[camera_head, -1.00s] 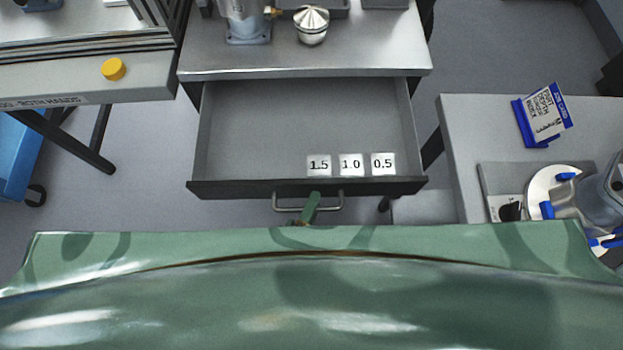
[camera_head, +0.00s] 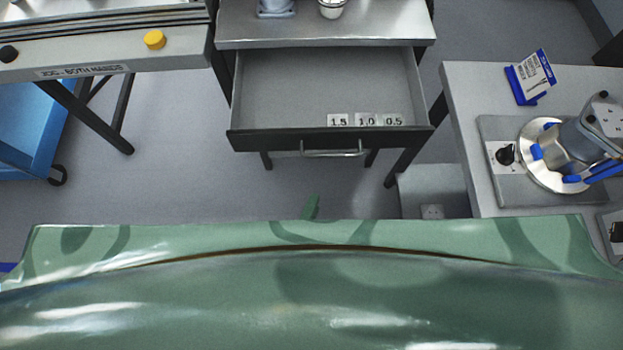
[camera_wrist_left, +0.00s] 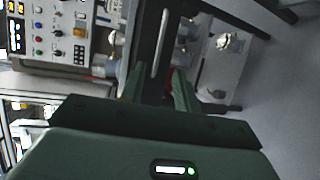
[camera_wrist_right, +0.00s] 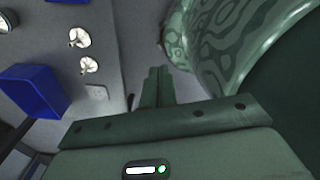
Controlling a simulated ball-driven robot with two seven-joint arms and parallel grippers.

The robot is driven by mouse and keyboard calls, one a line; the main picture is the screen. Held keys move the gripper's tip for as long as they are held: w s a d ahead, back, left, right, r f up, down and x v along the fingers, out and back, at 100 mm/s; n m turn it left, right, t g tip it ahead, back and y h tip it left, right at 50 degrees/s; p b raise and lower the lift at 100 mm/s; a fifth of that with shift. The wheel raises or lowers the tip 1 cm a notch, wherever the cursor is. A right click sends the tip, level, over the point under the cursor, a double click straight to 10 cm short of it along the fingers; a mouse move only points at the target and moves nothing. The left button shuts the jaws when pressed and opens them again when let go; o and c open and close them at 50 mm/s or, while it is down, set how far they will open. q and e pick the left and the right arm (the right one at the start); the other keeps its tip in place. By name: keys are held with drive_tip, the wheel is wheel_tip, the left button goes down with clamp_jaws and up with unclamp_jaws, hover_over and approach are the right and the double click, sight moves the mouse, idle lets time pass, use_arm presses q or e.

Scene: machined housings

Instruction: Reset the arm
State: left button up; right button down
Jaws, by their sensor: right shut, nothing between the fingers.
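My left gripper (camera_head: 311,207) shows in the head view only as a green fingertip above my green body. In the left wrist view its two fingers (camera_wrist_left: 159,88) stand apart with nothing held between them. The open drawer (camera_head: 328,90) is ahead of it, and its bar handle (camera_head: 333,154) is clear of the fingertip. The handle also shows beyond the fingers in the left wrist view (camera_wrist_left: 160,45). My right gripper (camera_wrist_right: 158,85) has its fingers together and empty, beside my green body in the right wrist view. It is hidden in the head view.
The drawer holds labels 1.5, 1.0 and 0.5 (camera_head: 366,120). A side table (camera_head: 470,90) with a blue card holder (camera_head: 530,77) and a metal fixture (camera_head: 570,150) stands right. A bench with a yellow button (camera_head: 154,40) stands left. Floor before the drawer is clear.

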use_arm(q)
drive_tip(key=w+a+r+m+g+h, duration=0.1)
drive_tip(key=w+a+r+m+g, duration=0.35)
drive_tip(key=m, duration=1.05)
drive_tip(key=s+a+r+m+g+y, duration=0.15)
drive_tip(key=a+y, duration=0.25)
drive_tip(key=a, duration=0.5)
drive_tip(key=a+r+m+g+y, duration=0.1)
drive_tip(key=a+r+m+y, duration=0.25)
drive_tip(key=a, duration=0.45)
drive_tip(key=s+a+r+m+g+y, duration=0.15)
drive_tip(key=a+y, duration=0.25)
drive_tip(key=a, duration=0.5)
drive_tip(key=s+d+f+g+h, duration=0.1)
drive_tip(key=s+d+f+h, duration=0.15)
drive_tip(key=f, duration=1.05)
drive_tip(key=s+d+f+g+h, duration=0.1)
drive_tip(key=s+d+f, duration=0.2)
drive_tip(key=f, duration=1.1)
drive_tip(key=s+f+n+g, duration=0.1)
drive_tip(key=s+f, duration=0.6)
drive_tip(key=s, duration=0.2)
drive_tip(key=s+f+n+g+h, duration=0.1)
drive_tip(key=s+f+n+g, duration=0.1)
drive_tip(key=s+f, duration=0.5)
drive_tip(key=s, duration=0.2)
drive_tip(key=shift+s+a, duration=0.35)
use_arm(e)
drive_tip(key=shift+w, duration=0.2)
